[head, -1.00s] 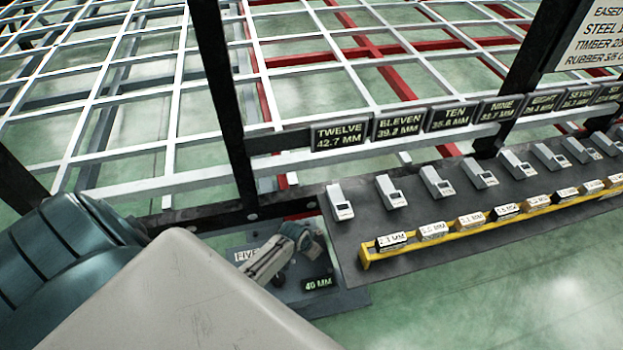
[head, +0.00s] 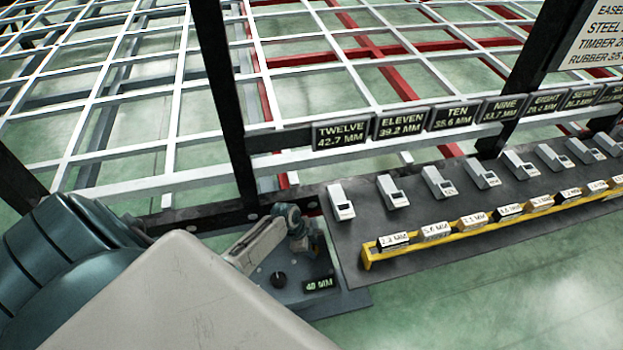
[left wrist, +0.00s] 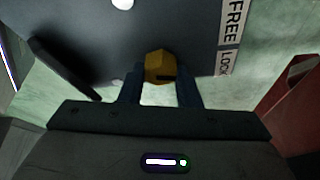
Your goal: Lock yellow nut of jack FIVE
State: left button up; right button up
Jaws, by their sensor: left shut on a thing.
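In the left wrist view the yellow nut (left wrist: 160,66) sits between the two blue fingers of my left gripper (left wrist: 160,73), which is shut on it. A dark notch shows on the nut's near side. A plate with the words FREE and LOCK (left wrist: 230,38) stands to the right of the nut. In the head view my left wrist (head: 290,218) is over the grey plate with the 40 MM label (head: 319,283); the nut and fingertips cannot be made out there. The FIVE label is hidden behind my arm. My right gripper is not in view.
A dark shelf (head: 350,240) with several grey blocks and a yellow rack (head: 368,262) of labelled blocks lies to the right. A black post (head: 222,90) and white grid frame (head: 150,180) stand behind. A black knob (head: 278,279) is on the grey plate.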

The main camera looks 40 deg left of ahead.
aim_at(318, 251)
pick_arm(q)
jog(key=shift+m+g+b, duration=0.4)
jog(key=shift+m, duration=0.8)
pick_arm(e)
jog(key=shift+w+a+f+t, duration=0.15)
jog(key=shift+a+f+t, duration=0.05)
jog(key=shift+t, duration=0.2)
pick_arm(q)
jog(key=o, duration=1)
jog(key=shift+r, duration=0.1)
jog(key=shift+r, duration=0.35)
notch_tip(318, 251, up, 3)
jog(key=shift+p, duration=0.6)
jog(key=s+d, duration=0.3)
jog(key=s, duration=0.1)
jog(key=s+d+p, duration=0.1)
jog(key=s+d, duration=0.1)
jog(key=s, duration=0.3)
jog(key=s+d+r+p, duration=0.1)
jog(key=s+d, duration=0.2)
jog(key=s, duration=0.1)
jog(key=shift+s+d, duration=0.2)
jog(key=shift+d, duration=0.15)
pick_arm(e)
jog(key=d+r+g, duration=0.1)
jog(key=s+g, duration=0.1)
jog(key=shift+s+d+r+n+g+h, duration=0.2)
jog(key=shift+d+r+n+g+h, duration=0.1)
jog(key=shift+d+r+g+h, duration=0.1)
